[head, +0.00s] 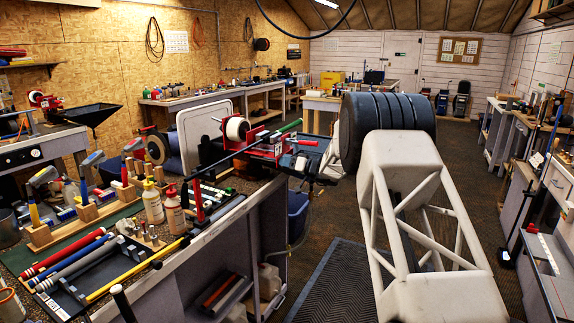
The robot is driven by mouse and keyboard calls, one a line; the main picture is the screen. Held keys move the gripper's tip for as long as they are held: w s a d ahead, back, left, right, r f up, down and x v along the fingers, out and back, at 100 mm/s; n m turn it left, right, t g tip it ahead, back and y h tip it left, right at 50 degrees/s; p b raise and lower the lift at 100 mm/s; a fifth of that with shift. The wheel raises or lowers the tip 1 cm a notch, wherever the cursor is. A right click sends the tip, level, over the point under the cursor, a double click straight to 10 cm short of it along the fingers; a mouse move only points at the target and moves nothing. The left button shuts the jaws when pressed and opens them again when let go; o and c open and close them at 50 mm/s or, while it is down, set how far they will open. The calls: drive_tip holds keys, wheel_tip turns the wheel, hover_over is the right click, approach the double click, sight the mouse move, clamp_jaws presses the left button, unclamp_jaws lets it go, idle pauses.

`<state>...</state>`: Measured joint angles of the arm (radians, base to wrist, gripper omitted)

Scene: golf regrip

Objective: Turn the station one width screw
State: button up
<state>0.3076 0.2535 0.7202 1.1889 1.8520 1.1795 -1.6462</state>
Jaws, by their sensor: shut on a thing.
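A red vise-like station (268,147) is fixed at the far right corner of the near bench, with a dark club shaft (232,151) running through it. A white roll (237,128) stands at its left. A green-ended bar (290,127) and a red bar (304,142) stick out to its right. My gripper (303,165) is small and dark in the head view, at the right side of this station. It is shut on a small part there, apparently the width screw. The screw itself and the fingertips are too small and covered to make out clearly.
A second red station (45,101) stands at the far left. A blue bin (297,214) sits below the bench end. Floor (330,220) shows beside my arm.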

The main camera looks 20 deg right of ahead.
idle(0.4)
drive_tip(key=o, duration=0.9)
drive_tip(key=shift+v, duration=3.9)
